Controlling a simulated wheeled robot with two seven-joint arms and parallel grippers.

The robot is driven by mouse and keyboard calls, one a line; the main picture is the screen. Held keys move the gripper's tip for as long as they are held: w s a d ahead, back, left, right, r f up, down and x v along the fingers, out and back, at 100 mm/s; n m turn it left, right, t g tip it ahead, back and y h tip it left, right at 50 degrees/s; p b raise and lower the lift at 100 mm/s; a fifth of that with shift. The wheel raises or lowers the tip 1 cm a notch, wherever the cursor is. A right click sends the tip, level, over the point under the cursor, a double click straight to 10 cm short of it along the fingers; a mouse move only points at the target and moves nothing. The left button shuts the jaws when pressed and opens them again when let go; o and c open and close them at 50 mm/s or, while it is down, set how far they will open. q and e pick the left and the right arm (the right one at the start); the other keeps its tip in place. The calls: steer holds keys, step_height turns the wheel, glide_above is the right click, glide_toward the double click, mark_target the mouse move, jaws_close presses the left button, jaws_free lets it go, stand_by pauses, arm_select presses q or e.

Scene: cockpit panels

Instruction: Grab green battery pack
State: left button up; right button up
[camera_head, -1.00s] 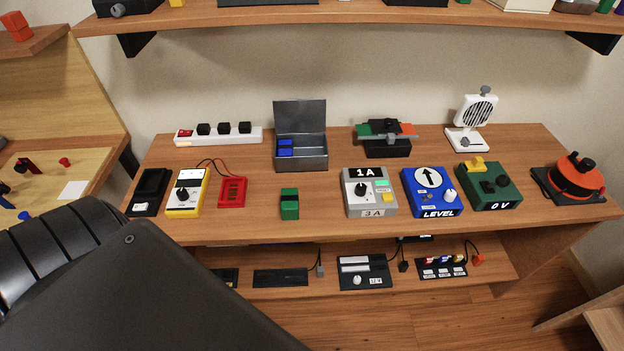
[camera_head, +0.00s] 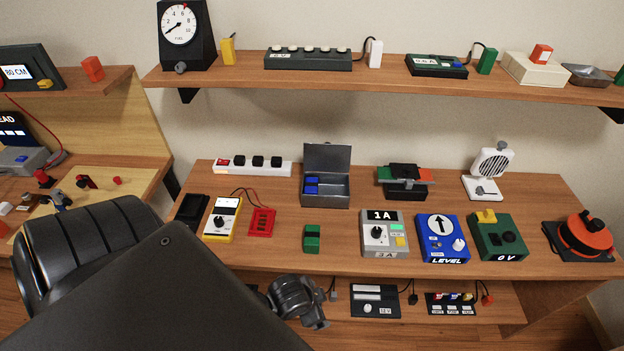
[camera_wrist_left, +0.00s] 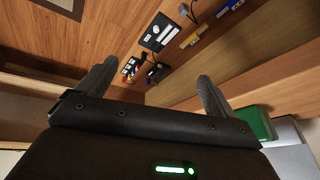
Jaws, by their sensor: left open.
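The green battery pack (camera_head: 312,238) is a small upright green block with a dark band. My right gripper is not in view.
A lower shelf (camera_head: 400,322) with panels and cables lies under the worktop's front edge. The upper shelf (camera_head: 400,88) runs above.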

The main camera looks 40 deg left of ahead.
arm_select(q)
steer(key=w+d+r+m+t+h, duration=0.3)
steer(key=w+d+r+m, duration=0.4)
steer(key=w+r+m, duration=0.35)
step_height(320, 180, up, 6)
steer(key=m+g+y+p, duration=0.25)
steer(key=m+g, duration=0.45)
steer(key=m, duration=2.3)
glide_above(312, 234)
steer(key=a, duration=0.1)
steer(key=f, duration=0.3)
steer(key=f+b, duration=0.1)
steer(key=f, duration=0.1)
steer(key=shift+d+f, duration=0.25)
steer(key=shift+f, duration=0.1)
steer(key=shift+s+f, duration=0.1)
steer(key=shift+f, duration=0.05)
steer(key=f, duration=0.1)
steer(key=f+p, duration=0.1)
steer(key=f, duration=0.2)
steer(key=shift+d+f+p, duration=0.2)
steer(key=shift+d+p, duration=0.05)
steer(key=shift+p, duration=0.15)
steer(key=shift+f, duration=0.25)
steer(key=c, duration=1.3)
steer(key=shift+r, duration=0.1)
